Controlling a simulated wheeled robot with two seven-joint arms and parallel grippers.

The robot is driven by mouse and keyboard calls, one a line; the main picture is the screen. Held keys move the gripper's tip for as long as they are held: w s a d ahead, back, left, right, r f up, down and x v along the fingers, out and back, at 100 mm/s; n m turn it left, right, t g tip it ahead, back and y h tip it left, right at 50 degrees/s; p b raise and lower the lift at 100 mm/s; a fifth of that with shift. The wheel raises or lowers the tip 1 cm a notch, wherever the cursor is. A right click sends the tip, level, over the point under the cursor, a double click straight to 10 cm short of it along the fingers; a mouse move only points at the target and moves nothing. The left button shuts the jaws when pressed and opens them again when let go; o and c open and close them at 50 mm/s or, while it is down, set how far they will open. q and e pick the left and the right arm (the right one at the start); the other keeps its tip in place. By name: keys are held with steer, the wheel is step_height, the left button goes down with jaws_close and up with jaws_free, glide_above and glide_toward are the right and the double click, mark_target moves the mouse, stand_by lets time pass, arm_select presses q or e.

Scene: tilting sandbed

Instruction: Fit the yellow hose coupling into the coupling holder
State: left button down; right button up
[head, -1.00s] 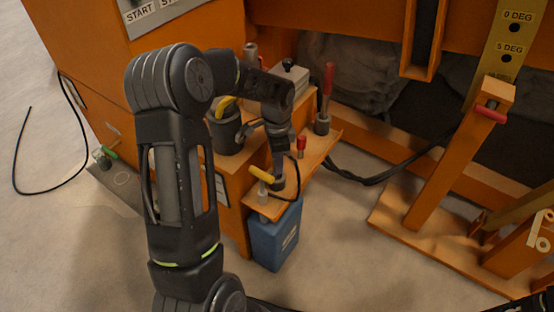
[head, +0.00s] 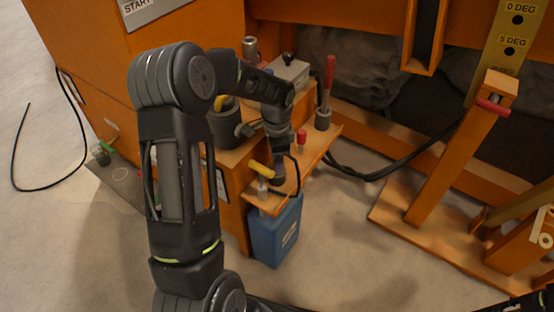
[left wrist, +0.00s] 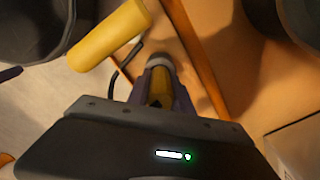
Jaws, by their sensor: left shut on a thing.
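My left gripper (head: 278,176) is at the small orange shelf above the blue container, pointing down. In the left wrist view its fingers (left wrist: 160,88) are shut on a small yellow piece with a pale grey ring at its far end, which looks like the yellow hose coupling (left wrist: 161,84). In the head view the fingers mostly hide it. A larger yellow cylindrical handle (head: 261,169) on a pale stem stands just left of the gripper; it also shows in the left wrist view (left wrist: 110,36), apart from the fingers. I cannot tell which part is the coupling holder.
The orange shelf (head: 318,152) carries a red-capped post (head: 301,140) and a dark cup (head: 323,119) with a red handle. A dark pot (head: 226,130) stands left of my wrist. The blue container (head: 275,238) is below. Black hoses (head: 370,178) run right.

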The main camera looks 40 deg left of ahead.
arm_select(q)
steer(key=c, duration=1.1)
jaws_free()
steer(key=shift+o, duration=0.2)
step_height(320, 180, up, 8)
steer(key=shift+f+p, duration=0.1)
steer(key=shift+p, duration=0.85)
